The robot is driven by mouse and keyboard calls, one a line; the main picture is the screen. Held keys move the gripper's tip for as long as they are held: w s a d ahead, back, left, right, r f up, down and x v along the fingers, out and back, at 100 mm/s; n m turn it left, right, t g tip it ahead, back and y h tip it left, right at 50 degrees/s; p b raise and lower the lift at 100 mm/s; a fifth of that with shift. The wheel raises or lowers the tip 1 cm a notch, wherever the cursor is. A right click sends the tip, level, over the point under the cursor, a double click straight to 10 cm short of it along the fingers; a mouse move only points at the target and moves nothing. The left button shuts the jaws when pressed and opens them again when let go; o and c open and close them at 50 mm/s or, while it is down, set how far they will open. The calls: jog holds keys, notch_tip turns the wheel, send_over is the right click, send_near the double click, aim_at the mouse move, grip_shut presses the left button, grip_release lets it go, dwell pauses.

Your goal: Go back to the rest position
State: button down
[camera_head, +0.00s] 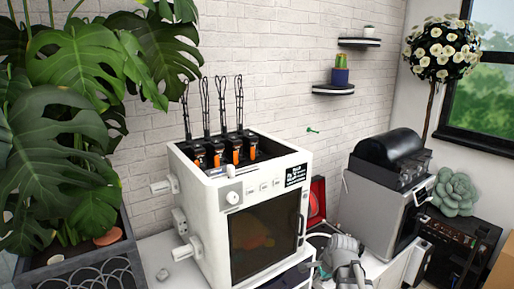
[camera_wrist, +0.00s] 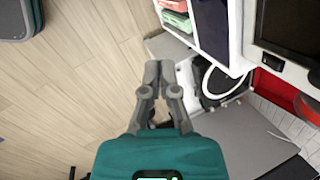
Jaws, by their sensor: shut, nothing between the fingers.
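My gripper (camera_wrist: 158,72) shows in the wrist view, in the middle of the picture. Its two grey fingers meet at the tips and hold nothing. The teal body of the gripper fills the bottom of that view. The fingers point over the light wooden floor and the edge of a grey surface (camera_wrist: 240,138). I cannot make out the fingertips in the head view.
A white boxy machine (camera_head: 214,222) with a dark window stands on a white worktop against a brick wall. A grey machine (camera_head: 375,211) with a black top stands right of it. A large leafy plant (camera_head: 75,65) fills the left. Open wooden floor (camera_wrist: 60,95) lies left of my gripper.

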jog(key=s+a+n+g+h, duration=0.2)
jog(key=s+n+g+h, duration=0.1)
jog(key=s+n, duration=0.8)
jog(key=shift+a+f+n, duration=0.3)
jog(key=shift+a+n, duration=0.1)
jog(key=shift+n, duration=1.3)
